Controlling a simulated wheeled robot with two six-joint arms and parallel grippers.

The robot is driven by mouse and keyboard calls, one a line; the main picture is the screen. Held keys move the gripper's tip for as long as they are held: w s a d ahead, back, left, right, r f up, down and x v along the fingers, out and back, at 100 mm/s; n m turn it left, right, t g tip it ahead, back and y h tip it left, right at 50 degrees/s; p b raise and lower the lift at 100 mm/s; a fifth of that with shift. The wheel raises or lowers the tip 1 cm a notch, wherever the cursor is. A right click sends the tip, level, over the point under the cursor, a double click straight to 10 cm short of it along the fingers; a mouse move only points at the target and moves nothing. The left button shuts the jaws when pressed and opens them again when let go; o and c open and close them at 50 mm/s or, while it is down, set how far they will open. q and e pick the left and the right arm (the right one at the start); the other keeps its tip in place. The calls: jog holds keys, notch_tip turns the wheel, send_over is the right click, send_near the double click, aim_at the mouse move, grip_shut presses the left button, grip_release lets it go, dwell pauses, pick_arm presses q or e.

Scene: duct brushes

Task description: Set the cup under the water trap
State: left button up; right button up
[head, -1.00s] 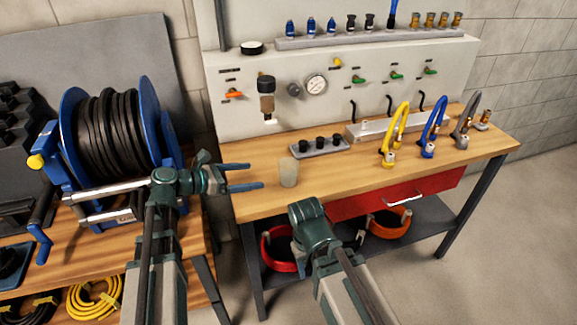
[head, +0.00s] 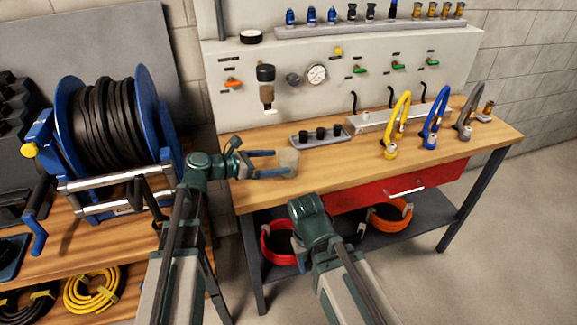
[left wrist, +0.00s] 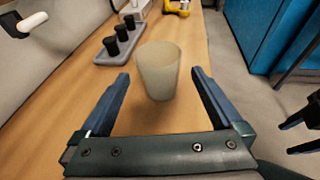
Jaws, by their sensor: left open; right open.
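A pale, translucent cup (head: 289,160) stands upright near the front left of the wooden bench. My open left gripper (head: 281,164) is level with the cup, its two fingers pointing right toward it. In the left wrist view the cup (left wrist: 158,68) stands between the fingertips, with gaps on both sides. The water trap (head: 266,88), with a dark top and clear bowl, hangs on the panel behind and left of the cup. A white piece shows at its bottom. My right gripper (left wrist: 287,137) is open at the right edge of the left wrist view, empty and away from the cup.
A grey holder with black pegs (head: 320,136) sits just behind the cup. Yellow, blue and grey hoses (head: 435,120) stand farther right on the bench. A blue hose reel (head: 110,130) is at left. The bench below the trap looks clear.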

aim_at(288, 158)
pick_arm(q)
jog(key=x, duration=0.2)
jog(key=b+x, duration=0.1)
jog(key=x, duration=0.2)
jog(key=shift+w+d+r, duration=0.1)
jog(key=shift+w+r, duration=0.1)
jog(key=c, duration=1.3)
jog(key=shift+r, duration=0.1)
jog(key=shift+c, duration=0.2)
pick_arm(e)
jog(key=shift+f, duration=0.5)
jog(key=shift+r, duration=0.1)
